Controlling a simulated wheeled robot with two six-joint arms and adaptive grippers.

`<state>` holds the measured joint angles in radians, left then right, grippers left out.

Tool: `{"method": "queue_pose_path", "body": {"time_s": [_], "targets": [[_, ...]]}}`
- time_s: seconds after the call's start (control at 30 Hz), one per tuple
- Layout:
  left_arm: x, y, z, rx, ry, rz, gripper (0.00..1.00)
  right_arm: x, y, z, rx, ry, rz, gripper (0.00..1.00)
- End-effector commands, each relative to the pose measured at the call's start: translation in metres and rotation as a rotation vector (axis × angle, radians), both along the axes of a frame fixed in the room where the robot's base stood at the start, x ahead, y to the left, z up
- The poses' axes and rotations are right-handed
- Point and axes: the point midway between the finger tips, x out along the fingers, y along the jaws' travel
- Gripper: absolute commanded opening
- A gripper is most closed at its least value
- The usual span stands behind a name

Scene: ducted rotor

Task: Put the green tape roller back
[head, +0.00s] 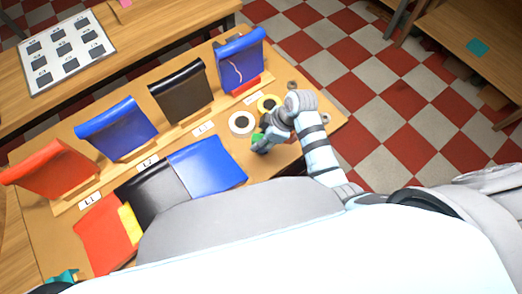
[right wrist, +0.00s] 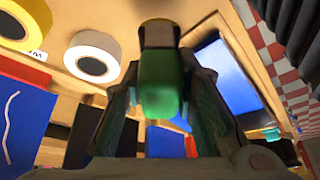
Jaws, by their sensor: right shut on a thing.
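The green tape roller (right wrist: 160,88) is between the fingers of my right gripper (right wrist: 160,105), which is shut on it. In the right wrist view its green body points up the picture, with a dark and pale part at its far end. In the head view my right gripper (head: 264,143) is low over the table's right part, and only a bit of the green roller (head: 257,137) shows. I cannot tell if the roller touches the table. A teal piece at the lower left edge seems to be my left gripper (head: 62,276); its jaws cannot be made out.
A white ring roll (head: 241,122) and a yellow ring roll (head: 268,103) lie beside my right gripper. Coloured sheets hang in a labelled rack: red (head: 52,168), blue (head: 117,127), black (head: 180,91), blue (head: 241,60). Red, black and blue sheets (head: 207,164) lie in front.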

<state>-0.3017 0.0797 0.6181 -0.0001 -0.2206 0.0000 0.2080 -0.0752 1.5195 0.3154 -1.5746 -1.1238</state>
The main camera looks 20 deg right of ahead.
Motion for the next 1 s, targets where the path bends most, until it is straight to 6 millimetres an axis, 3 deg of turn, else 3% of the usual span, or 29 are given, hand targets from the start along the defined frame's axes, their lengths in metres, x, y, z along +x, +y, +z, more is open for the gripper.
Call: {"method": "queue_pose_path", "body": {"time_s": [0.03,0.33,0.7,0.73,0.8,0.87,1.0], "targets": [[0.003,0.0,-0.008,0.0,-0.005,0.0,0.4,-0.001,0.0,-0.018,0.0,0.002,0.0,0.0],[0.004,0.0,-0.022,0.0,-0.007,-0.001,0.4,0.0,0.0,-0.07,0.001,0.0,0.0,0.0],[0.002,0.0,-0.023,0.0,-0.004,0.0,0.4,0.001,0.0,-0.077,0.0,-0.004,0.001,0.0],[0.002,0.0,-0.023,0.0,-0.004,0.0,0.4,0.001,0.0,-0.077,0.0,-0.003,0.001,0.28],[0.002,0.0,-0.022,0.0,-0.004,0.0,0.4,0.001,0.0,-0.076,0.0,-0.003,0.001,0.39],[0.002,0.0,-0.022,0.0,-0.004,0.0,0.4,0.001,0.0,-0.076,0.0,-0.003,0.001,0.46],[0.002,0.0,-0.022,0.0,-0.004,0.0,0.4,0.001,0.0,-0.076,0.0,-0.003,0.001,0.46]]}}
